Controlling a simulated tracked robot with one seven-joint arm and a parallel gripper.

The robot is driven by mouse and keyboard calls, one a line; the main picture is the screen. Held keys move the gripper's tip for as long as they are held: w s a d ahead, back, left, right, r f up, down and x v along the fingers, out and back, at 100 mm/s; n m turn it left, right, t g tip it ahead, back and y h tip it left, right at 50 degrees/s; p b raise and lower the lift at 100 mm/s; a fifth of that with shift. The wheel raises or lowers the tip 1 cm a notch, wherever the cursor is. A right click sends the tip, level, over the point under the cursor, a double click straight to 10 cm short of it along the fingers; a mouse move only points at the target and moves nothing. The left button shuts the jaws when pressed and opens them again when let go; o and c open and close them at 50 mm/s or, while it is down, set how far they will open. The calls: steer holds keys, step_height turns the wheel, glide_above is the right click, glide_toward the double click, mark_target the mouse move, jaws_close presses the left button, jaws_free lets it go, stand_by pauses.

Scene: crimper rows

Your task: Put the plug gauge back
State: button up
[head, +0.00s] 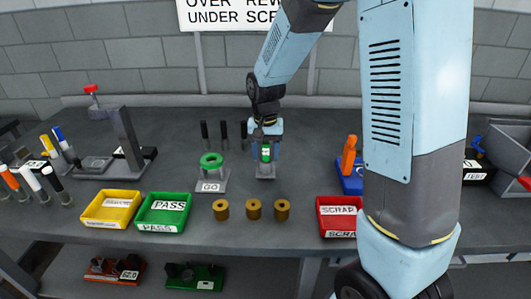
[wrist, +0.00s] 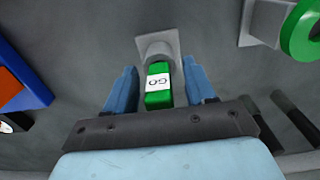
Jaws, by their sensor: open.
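The plug gauge (head: 265,154) has a green handle with a white GO label. It stands upright on its small grey stand (head: 265,173) and appears seated there; its lower end is hidden. In the wrist view the plug gauge (wrist: 158,88) lies between the two blue fingers, with the stand (wrist: 158,43) beyond it. My gripper (head: 265,146) is open, with one finger on each side of the handle. A gap shows between the handle and each finger in the wrist view (wrist: 159,78).
A green ring gauge (head: 211,160) sits on a stand to the left. Three brass bushings (head: 253,209) stand in front. Yellow (head: 111,223) and green PASS (head: 158,227) trays are left, the red SCRAP tray (head: 337,235) right. Dark pins (head: 224,130) stand behind.

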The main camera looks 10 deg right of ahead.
steer(key=shift+r, duration=0.1)
step_height(320, 180, up, 12)
steer(key=shift+f, duration=0.1)
steer(key=shift+s+d+r, duration=0.15)
steer(key=shift+d+r, duration=0.05)
steer(key=shift+r, duration=0.25)
steer(key=s+d+r+t, duration=0.2)
steer(key=s+d, duration=0.2)
steer(key=s, duration=0.3)
steer(key=s+d+r+n+t, duration=0.1)
steer(key=s+d+r, duration=0.2)
steer(key=s, duration=0.4)
steer(key=s+d+r+n+t, duration=0.1)
steer(key=s+d+r+t, duration=0.1)
steer(key=s+d, duration=0.3)
steer(key=s+r, duration=0.1)
steer(key=s, duration=0.2)
steer(key=shift+t, duration=0.3)
